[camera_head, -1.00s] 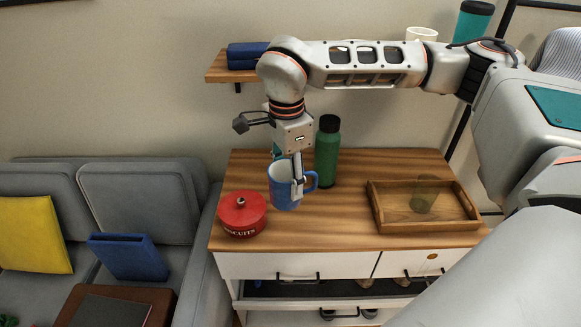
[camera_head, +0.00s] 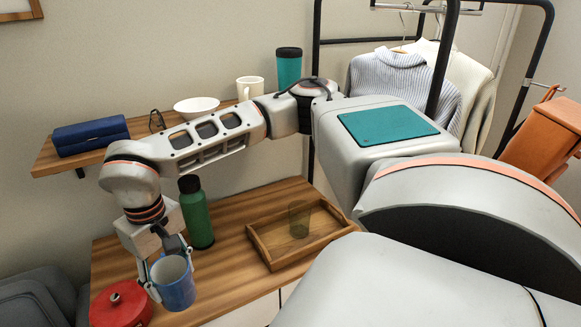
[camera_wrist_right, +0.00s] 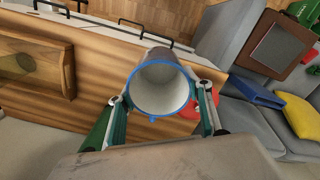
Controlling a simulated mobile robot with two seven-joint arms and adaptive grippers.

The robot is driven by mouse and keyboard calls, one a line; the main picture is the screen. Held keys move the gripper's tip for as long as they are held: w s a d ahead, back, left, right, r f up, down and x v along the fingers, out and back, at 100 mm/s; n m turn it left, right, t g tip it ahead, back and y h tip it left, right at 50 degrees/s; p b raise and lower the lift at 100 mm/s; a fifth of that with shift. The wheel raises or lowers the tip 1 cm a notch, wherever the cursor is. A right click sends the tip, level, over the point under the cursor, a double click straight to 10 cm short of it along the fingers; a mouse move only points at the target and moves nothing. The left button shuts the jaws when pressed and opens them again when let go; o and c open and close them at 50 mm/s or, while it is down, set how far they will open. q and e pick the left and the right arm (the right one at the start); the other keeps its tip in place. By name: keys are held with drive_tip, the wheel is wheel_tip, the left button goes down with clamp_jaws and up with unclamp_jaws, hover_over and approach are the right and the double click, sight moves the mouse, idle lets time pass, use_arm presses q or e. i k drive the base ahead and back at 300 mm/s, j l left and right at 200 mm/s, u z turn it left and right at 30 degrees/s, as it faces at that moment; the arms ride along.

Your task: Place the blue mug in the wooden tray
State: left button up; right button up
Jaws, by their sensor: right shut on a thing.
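The blue mug (camera_head: 174,285) is upright in my right gripper (camera_head: 166,268), near the red tin at the left end of the desk. In the right wrist view the mug (camera_wrist_right: 159,85) sits between the two fingers of the right gripper (camera_wrist_right: 160,105), its pale inside facing the camera. The wooden tray (camera_head: 268,258) lies on the desk to the right of the mug, and part of it shows in the right wrist view (camera_wrist_right: 70,70). A clear greenish glass (camera_head: 299,219) stands in the tray. My left gripper does not show.
A green bottle (camera_head: 197,212) stands behind the mug, between it and the tray. A red biscuit tin (camera_head: 118,305) is left of the mug. A wall shelf (camera_head: 62,163) holds a blue case, white bowl, white mug and teal tumbler. Bare desk (camera_head: 225,275) lies before the tray.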

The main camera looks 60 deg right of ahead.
sight(284, 249)
drive_tip(key=j+z, duration=0.1)
drive_tip(key=z, duration=0.25)
drive_tip(key=k+z, duration=0.1)
drive_tip(key=z, duration=0.2)
drive_tip(key=j+z, duration=0.15)
drive_tip(key=z, duration=0.2)
